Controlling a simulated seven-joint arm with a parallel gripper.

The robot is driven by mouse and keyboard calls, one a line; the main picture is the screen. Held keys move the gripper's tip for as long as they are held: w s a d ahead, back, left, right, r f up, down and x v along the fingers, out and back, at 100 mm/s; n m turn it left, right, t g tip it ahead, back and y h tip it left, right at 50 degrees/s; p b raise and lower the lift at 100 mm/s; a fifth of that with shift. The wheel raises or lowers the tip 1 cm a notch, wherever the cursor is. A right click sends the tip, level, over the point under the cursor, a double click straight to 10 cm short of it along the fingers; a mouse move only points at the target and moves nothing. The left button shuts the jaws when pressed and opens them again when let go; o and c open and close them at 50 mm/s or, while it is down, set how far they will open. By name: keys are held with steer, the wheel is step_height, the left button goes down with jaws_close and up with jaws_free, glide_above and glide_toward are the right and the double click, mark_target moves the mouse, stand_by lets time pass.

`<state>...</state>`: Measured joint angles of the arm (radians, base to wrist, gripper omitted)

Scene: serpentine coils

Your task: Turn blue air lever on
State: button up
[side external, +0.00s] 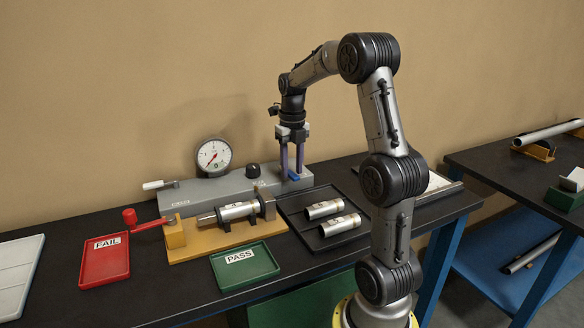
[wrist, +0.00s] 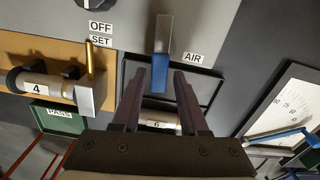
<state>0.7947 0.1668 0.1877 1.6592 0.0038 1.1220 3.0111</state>
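The blue air lever (wrist: 160,72) shows in the wrist view on the grey test unit (wrist: 125,25), pointing down the picture, with the AIR label (wrist: 193,58) to its right. In the side view a small blue part of the lever (side external: 293,177) shows at the right end of the grey unit. My gripper (side external: 292,172) points down there. Its two dark fingers are apart, and in the wrist view the gripper (wrist: 160,78) has one fingertip on each side of the lever's blue end. Whether either finger touches the lever I cannot tell. Nothing is clamped.
A gauge (side external: 213,156) and a black knob (side external: 253,170) sit on the unit. In front are a yellow fixture (side external: 190,250) holding a cylinder (side external: 238,211), a black tray (side external: 330,240) with two cylinders, a red FAIL tray (side external: 104,262) and a green PASS tray (side external: 245,270).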

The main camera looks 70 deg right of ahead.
mark_target(292, 174)
steer(key=shift+o, duration=0.7)
step_height(292, 174, up, 14)
steer(key=shift+f, duration=0.15)
